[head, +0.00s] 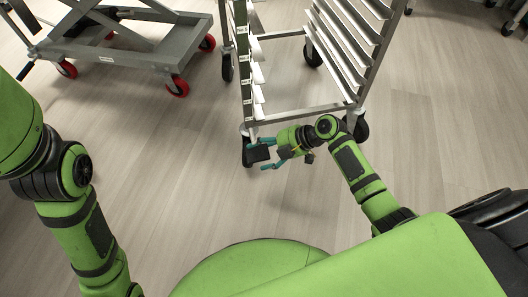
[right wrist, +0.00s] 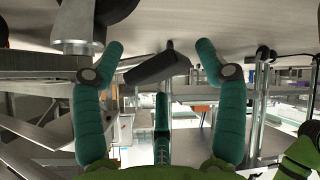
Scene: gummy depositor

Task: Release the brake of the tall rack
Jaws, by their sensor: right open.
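The tall rack (head: 353,101) is a metal frame on dark casters, with shelf ledges up both sides. Its near-left caster (head: 248,157) is partly hidden by a dark block-like pedal (head: 257,153), which appears to be the brake. In the right wrist view the dark pedal (right wrist: 157,67) is tilted and lies between the fingertips. My right gripper (head: 265,154) has teal fingers spread on either side of the pedal. It is open, and I cannot tell whether a finger touches it. The right wrist view also shows the right gripper (right wrist: 158,58). My left gripper is out of view.
A grey lift cart (head: 125,45) with red-rimmed wheels stands at the upper left. Another caster of the rack (head: 361,130) stands right of my right gripper. The wooden floor (head: 170,170) is clear left of the rack.

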